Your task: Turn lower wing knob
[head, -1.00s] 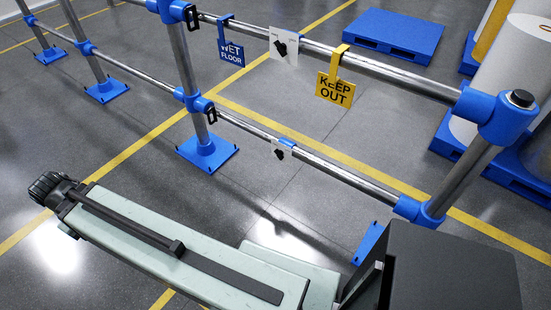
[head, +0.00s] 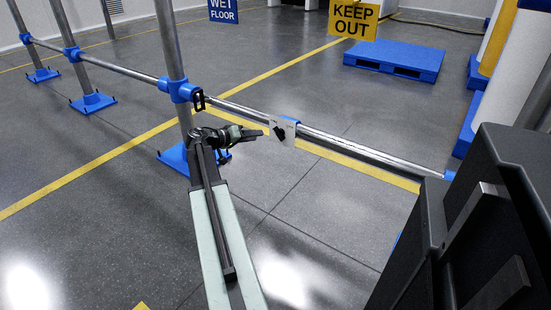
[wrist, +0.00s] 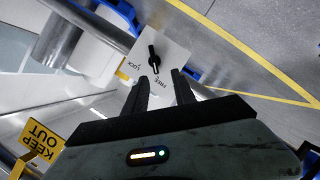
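The lower wing knob (head: 281,134) is black and sits on a small white plate (head: 291,126) on the lower rail. In the wrist view the knob (wrist: 154,58) shows just beyond my fingertips, its wing running roughly up and down the picture. The plate (wrist: 175,50) carries the words LOCK, to the knob's left, and FREE, below it near the fingers. My gripper (wrist: 163,76) is open and empty, its two black fingers apart and pointing at the plate. In the head view my gripper (head: 254,133) is just left of the plate. I cannot tell whether it touches.
The lower steel rail (head: 340,148) runs across, with a blue-footed post (head: 172,70) left of the plate. A blue pallet (head: 394,58) lies behind on open floor.

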